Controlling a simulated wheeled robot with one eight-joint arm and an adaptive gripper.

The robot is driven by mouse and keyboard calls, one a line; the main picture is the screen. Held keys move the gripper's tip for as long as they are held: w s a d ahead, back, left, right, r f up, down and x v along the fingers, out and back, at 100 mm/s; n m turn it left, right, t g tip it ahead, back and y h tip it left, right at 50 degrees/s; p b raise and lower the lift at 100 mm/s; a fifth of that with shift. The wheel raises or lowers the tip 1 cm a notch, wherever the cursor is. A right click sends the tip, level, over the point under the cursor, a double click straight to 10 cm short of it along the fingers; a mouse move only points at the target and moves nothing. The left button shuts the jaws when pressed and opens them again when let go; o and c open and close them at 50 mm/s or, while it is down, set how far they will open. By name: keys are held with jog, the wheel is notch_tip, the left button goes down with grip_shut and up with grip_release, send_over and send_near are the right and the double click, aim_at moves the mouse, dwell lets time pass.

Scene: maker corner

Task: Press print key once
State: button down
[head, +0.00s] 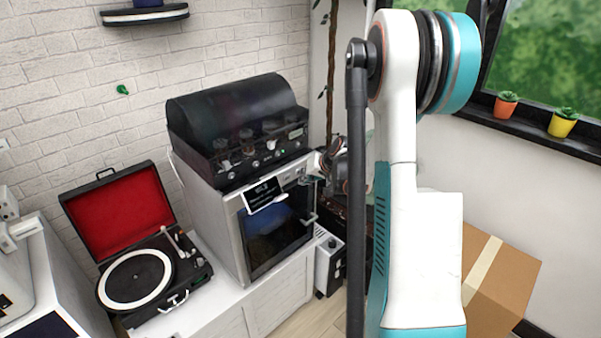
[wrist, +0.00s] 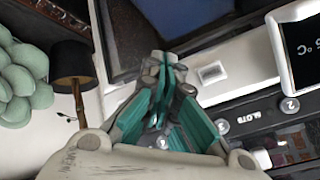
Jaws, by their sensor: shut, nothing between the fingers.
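The white printer-like machine (head: 228,225) with a dark window stands on the white cabinet in the head view. Its tilted display (head: 264,193) sits at its upper front; part of a display also shows in the wrist view (wrist: 303,50). A small pale rectangular key (wrist: 212,72) is set in the white front panel. No print label is readable on it, so I cannot tell for sure that it is the print key. My gripper (wrist: 167,62) is shut and empty, its tips just left of this key. In the head view my gripper (head: 314,179) is at the machine's upper right front corner, partly hidden.
A black unit with knobs (head: 240,130) stands on top of the machine. An open red-lined turntable (head: 135,245) is at left. A cardboard box (head: 505,285) is at right.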

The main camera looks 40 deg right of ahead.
jog(key=shift+w, duration=0.1)
dwell(0.3)
jog(key=shift+s, duration=0.6)
jog(key=s, duration=0.6)
jog(key=shift+d+b, duration=0.3)
jog(key=shift+b, duration=0.05)
dwell(0.7)
